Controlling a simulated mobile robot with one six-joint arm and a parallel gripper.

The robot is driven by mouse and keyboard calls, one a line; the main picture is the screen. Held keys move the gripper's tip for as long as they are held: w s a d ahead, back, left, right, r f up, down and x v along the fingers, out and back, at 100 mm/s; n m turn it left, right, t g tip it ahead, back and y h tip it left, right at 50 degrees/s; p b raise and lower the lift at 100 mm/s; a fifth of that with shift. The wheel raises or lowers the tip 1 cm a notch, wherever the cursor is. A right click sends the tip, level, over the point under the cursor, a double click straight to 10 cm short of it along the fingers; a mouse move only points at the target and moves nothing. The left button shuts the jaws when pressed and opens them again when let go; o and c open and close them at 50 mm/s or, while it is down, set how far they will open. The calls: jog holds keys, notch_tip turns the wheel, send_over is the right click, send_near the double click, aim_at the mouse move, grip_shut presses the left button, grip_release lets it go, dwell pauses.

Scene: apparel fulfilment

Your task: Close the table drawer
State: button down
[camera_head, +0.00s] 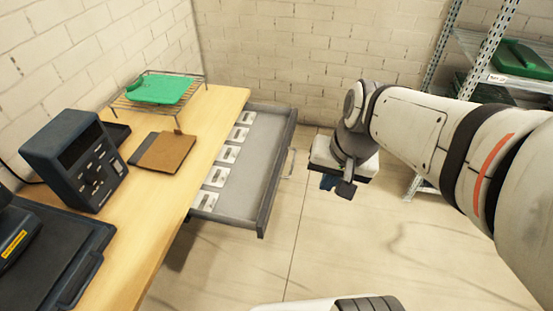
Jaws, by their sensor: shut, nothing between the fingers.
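The table drawer (265,198) is pulled out from the right side of the wooden table (214,128). It is a grey open tray with several white labelled cards in a row along its inner, table side. Its pale bar handle (289,163) is on the right-hand front. My gripper (328,182) is to the right of the drawer, apart from the handle, and points down over the floor. It is shut and holds nothing. Its fingertips are small and partly hidden under the wrist.
On the table are a dark control box (75,160), a brown clipboard or folder (163,152) and a wire rack (190,85) with a green item. A metal shelf (440,60) with green items stands at the back right.

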jog(key=w+f+m+g+y+b, duration=0.1)
jog(key=w+f+m+y+b, duration=0.1)
jog(key=w+f+m+b, duration=0.45)
jog(key=w+f+m+y+b, duration=0.1)
jog(key=w+f+m+y, duration=0.15)
jog(key=f, duration=0.65)
jog(key=m+t+y+b, duration=0.1)
jog(key=m+y+b, duration=0.2)
jog(key=m+b, duration=0.5)
send_near(272, 204)
jog(key=shift+m+h, duration=0.25)
jog(key=shift+m, duration=0.55)
jog(key=shift+p+x, duration=0.8)
jog(key=shift+x, duration=2.2)
jog(key=shift+a+r, duration=0.1)
jog(key=shift+r, duration=0.05)
